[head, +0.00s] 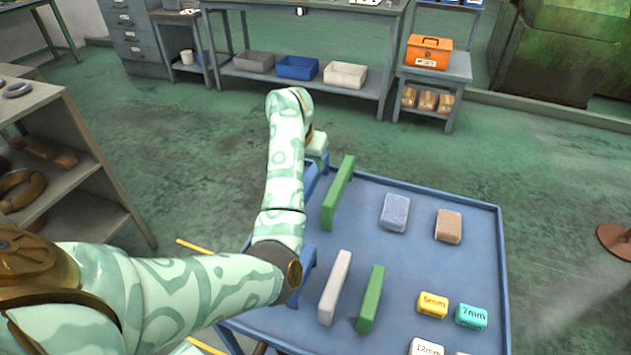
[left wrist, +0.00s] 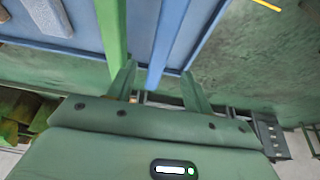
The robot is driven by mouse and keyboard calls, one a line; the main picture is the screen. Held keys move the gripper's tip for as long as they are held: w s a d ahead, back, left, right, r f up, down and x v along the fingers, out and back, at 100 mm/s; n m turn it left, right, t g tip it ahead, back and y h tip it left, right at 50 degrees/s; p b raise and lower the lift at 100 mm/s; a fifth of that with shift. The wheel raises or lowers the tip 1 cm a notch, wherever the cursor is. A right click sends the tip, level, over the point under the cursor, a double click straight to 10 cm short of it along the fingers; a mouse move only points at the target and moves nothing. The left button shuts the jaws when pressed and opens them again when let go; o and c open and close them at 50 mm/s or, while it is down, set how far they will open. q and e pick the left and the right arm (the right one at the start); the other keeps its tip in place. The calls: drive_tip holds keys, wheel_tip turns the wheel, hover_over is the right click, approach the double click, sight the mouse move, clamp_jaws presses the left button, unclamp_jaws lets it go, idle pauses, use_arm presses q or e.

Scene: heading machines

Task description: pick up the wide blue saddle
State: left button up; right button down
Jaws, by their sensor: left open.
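The blue saddle (head: 308,265) lies along the left side of the blue table; my left arm hides its middle, so its full width cannot be told. In the left wrist view a long blue bar (left wrist: 157,72), apparently this saddle, has its near end between the fingertips. My left gripper (left wrist: 158,84) is open, with one finger on each side of that end; I cannot tell whether they touch it. In the head view only the pale hand (head: 317,144) shows, at the table's far left corner. My right gripper is out of view.
A long green block (head: 339,192) stands close to the right of the saddle. A white block (head: 335,288), a shorter green block (head: 371,299), a blue-grey block (head: 395,212) and a brown block (head: 449,226) stand on the table (head: 470,275). Yellow and teal size-labelled blocks stand near the front.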

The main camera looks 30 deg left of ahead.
sight(311, 173)
use_arm(q)
drive_tip(key=b+x, duration=0.2)
drive_tip(key=x, duration=0.4)
drive_tip(key=shift+w+f, duration=0.1)
drive_tip(key=shift+f, duration=0.1)
drive_tip(key=b+x, duration=0.2)
drive_tip(key=x, duration=0.2)
drive_tip(key=shift+w+f, duration=0.2)
drive_tip(key=shift+w, duration=0.05)
drive_tip(key=shift+r, duration=0.15)
clamp_jaws()
